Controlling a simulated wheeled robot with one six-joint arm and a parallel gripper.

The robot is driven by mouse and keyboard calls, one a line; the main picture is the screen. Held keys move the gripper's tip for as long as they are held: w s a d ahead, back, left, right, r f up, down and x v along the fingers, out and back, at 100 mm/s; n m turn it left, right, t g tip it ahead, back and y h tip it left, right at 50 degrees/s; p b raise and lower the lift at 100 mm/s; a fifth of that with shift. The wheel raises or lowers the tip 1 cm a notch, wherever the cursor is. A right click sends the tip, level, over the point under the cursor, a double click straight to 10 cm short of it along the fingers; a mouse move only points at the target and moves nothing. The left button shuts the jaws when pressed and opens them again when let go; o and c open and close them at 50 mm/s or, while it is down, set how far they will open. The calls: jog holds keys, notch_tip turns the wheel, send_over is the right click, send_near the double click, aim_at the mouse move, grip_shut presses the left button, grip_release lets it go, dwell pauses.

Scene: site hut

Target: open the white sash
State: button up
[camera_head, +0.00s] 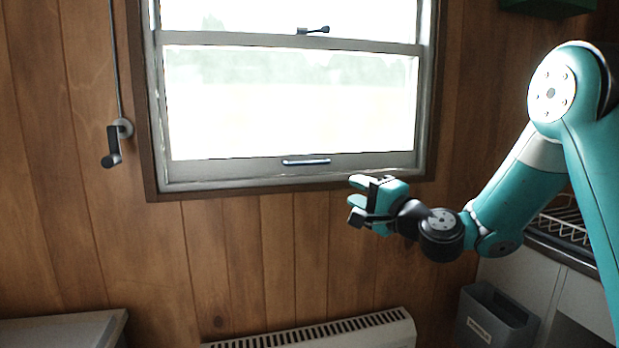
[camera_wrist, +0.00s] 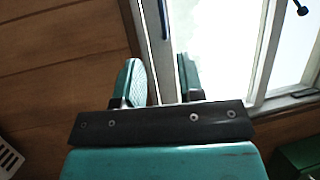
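The white sash (camera_head: 228,164) is the lower part of the window in the head view, its bottom rail lying along the sill. A slim metal handle (camera_head: 306,162) sits at the middle of that rail. A dark latch (camera_head: 314,30) is on the meeting rail above. My gripper (camera_head: 356,200) is open and empty, below and to the right of the handle, near the window's lower frame. In the wrist view, my gripper's two teal fingers (camera_wrist: 162,85) stand apart, with the window frame beyond them. The sash handle (camera_wrist: 164,20) shows as a dark bar beyond and above the fingertips.
A crank (camera_head: 113,146) with a rod hangs on the wood wall left of the window. A white heater (camera_head: 370,334) stands below, with a grey bin (camera_head: 492,318) to its right. A dish rack (camera_head: 566,220) sits on the right counter.

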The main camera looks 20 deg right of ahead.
aim_at(311, 164)
jog(key=p+x, duration=0.7)
jog(key=x, duration=0.9)
jog(key=shift+d+r+p, duration=0.15)
jog(key=shift+d+p, duration=0.1)
jog(key=shift+p, duration=0.1)
jog(key=shift+w+a, duration=0.2)
jog(key=shift+w, duration=0.45)
jog(key=shift+c, duration=0.4)
grip_shut()
